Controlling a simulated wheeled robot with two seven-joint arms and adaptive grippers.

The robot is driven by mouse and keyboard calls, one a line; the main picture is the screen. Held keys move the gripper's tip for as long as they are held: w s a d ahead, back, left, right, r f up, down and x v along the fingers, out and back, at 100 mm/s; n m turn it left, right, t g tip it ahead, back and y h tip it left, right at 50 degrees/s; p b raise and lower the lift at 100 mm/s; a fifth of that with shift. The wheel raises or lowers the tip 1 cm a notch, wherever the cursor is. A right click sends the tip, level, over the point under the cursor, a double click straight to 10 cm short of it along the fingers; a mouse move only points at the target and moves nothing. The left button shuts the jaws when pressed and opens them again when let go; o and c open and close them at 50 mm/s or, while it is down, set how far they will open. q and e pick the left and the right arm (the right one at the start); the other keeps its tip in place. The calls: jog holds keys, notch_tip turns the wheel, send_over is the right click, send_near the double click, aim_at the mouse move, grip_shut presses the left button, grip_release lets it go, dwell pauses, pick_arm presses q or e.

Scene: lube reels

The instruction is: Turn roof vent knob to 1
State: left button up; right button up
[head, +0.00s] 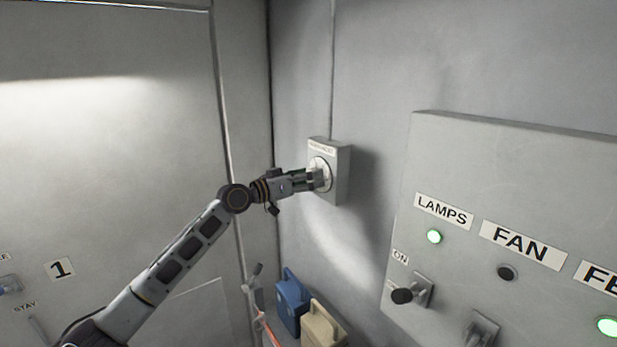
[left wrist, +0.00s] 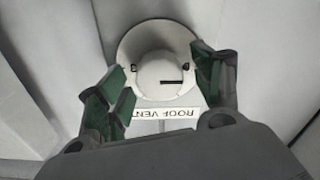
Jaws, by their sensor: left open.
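The roof vent knob (left wrist: 160,75) is a pale round knob with a dark line on its face, on a round plate. In the left wrist view the label "ROOF VENT" (left wrist: 167,114) shows upside down below it. In the head view the grey vent box (head: 343,177) is on the wall, with its round plate (head: 321,172) partly hidden by my gripper. My left gripper (head: 318,180) is at the knob. In the left wrist view its green-padded fingers (left wrist: 163,88) are open, one on each side of the knob. I cannot tell whether they touch it. My right gripper is not in view.
A large grey panel (head: 480,185) with LAMPS and FAN labels, lights and switches juts out at the right. A blue can (head: 290,300) and a beige can (head: 322,325) stand below the vent box. The wall around the box is bare.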

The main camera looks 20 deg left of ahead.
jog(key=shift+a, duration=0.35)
pick_arm(q)
jog(key=c, duration=1)
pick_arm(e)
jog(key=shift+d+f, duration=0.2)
